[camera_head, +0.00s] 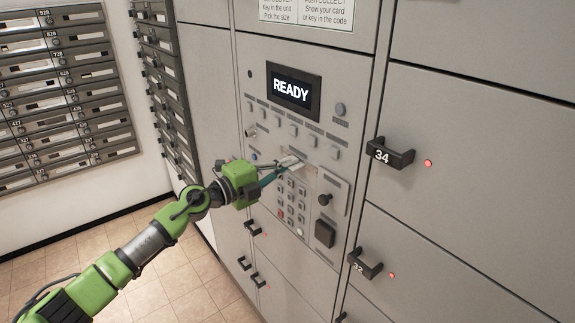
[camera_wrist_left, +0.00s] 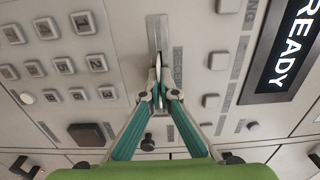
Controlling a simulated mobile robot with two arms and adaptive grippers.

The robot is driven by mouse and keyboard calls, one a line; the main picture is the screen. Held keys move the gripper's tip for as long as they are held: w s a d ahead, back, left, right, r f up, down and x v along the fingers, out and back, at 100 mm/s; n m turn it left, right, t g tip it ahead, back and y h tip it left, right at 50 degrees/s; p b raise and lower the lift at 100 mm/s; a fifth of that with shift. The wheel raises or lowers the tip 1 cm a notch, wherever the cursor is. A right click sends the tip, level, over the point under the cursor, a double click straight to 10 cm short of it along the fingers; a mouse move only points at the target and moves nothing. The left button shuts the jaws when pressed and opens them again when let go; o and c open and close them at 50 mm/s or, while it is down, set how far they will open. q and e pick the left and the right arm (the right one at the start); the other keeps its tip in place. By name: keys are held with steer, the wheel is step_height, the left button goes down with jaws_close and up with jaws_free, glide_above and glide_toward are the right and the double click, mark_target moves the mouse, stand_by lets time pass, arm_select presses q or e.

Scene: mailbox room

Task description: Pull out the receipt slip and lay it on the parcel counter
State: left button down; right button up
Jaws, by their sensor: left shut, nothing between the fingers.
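My left gripper (camera_head: 283,168) is at the grey locker control panel (camera_head: 338,195), with its tips close to a pale metal slot plate (camera_head: 291,160) above the keypad. In the left wrist view the two teal-sided fingers (camera_wrist_left: 157,84) meet in front of the narrow slot plate (camera_wrist_left: 157,30). They are shut with nothing between them. A label beside the slot is partly hidden by a finger. I cannot make out a separate receipt slip; the slot's lower part is behind the fingertips. The parcel counter is not in view. My right gripper is not in view.
A READY display (camera_head: 292,91) sits above several buttons. The keypad (camera_head: 292,199), a dark knob (camera_head: 325,199) and a dark square (camera_head: 325,233) are close by. Locker handles (camera_head: 390,154) stick out at the right. Mailboxes (camera_head: 60,90) line the left wall; the tiled floor (camera_head: 170,290) is clear.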

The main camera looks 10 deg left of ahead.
arm_select(q)
steer(key=b+v, duration=0.1)
steer(key=v, duration=0.8)
stand_by(1.0)
stand_by(0.4)
